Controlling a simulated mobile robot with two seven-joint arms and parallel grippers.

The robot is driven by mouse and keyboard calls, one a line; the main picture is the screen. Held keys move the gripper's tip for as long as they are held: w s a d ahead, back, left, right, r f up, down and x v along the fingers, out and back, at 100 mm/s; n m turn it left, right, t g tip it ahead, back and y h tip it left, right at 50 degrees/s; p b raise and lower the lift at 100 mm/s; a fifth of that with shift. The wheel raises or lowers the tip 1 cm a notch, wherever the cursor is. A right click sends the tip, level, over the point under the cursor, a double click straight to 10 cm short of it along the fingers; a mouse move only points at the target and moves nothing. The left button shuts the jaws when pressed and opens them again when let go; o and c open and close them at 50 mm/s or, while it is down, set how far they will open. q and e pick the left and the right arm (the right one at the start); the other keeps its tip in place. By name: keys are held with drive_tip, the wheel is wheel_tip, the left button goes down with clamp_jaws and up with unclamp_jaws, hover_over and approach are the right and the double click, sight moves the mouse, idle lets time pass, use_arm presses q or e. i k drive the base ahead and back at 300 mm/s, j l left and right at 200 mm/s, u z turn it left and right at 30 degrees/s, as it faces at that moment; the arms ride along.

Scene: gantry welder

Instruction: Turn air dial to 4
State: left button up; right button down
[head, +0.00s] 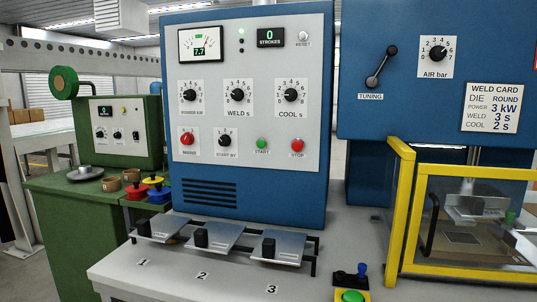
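The air dial (437,53) is a black round knob on a white scale plate marked "AIR bar". It sits on the upper blue panel of the machine at the right. Its pointer seems to point up and to the right; the exact number is too small to read surely. Neither of my grippers shows in the head view, and nothing touches the dial.
The tuning lever (381,67) is left of the dial, and the weld card (491,107) is below right. The yellow-framed guard (401,205) stands below. The grey control panel (250,95) fills the middle. Three metal plates (217,236) sit on the table front.

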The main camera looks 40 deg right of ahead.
sight(437, 53)
drive_tip(key=z, duration=1.9)
drive_tip(key=k+l+z, duration=0.2)
drive_tip(key=l, duration=0.25)
drive_tip(key=l+z, duration=0.2)
drive_tip(key=l, duration=0.25)
drive_tip(key=i, duration=0.05)
